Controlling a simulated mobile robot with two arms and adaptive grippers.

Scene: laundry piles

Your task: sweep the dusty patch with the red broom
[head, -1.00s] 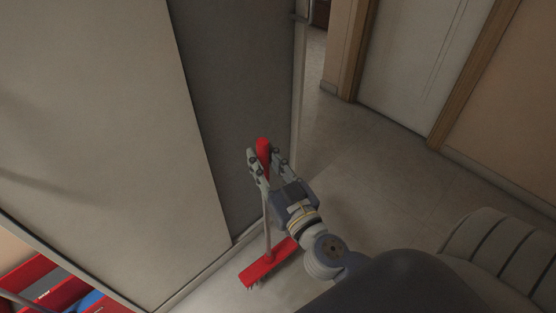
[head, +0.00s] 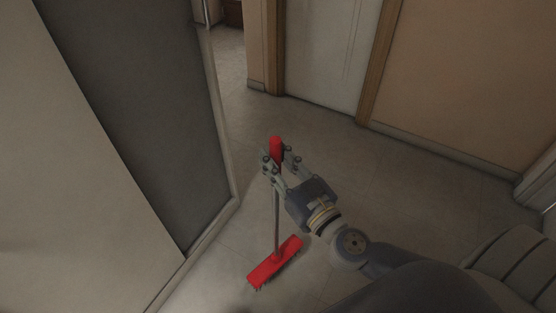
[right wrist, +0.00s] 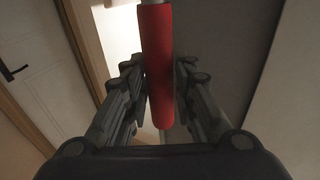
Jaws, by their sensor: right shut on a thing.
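The red broom has a red grip (head: 276,147), a thin grey stick and a red head (head: 274,263) with dark bristles. In the head view it stands nearly upright, its head low at or close to the floor; I cannot tell whether the bristles touch. My right gripper (head: 280,162) is shut on the broom's red grip near the top. In the right wrist view the red grip (right wrist: 155,65) runs between the two fingers. I see no clear dusty patch on the floor. My left gripper is not in view.
A large cabinet or partition with a grey panel (head: 135,110) stands at the left. A white door (head: 328,55) with a wooden frame is at the back. A tan wall (head: 460,80) is at the right. The tiled floor (head: 400,185) between is clear.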

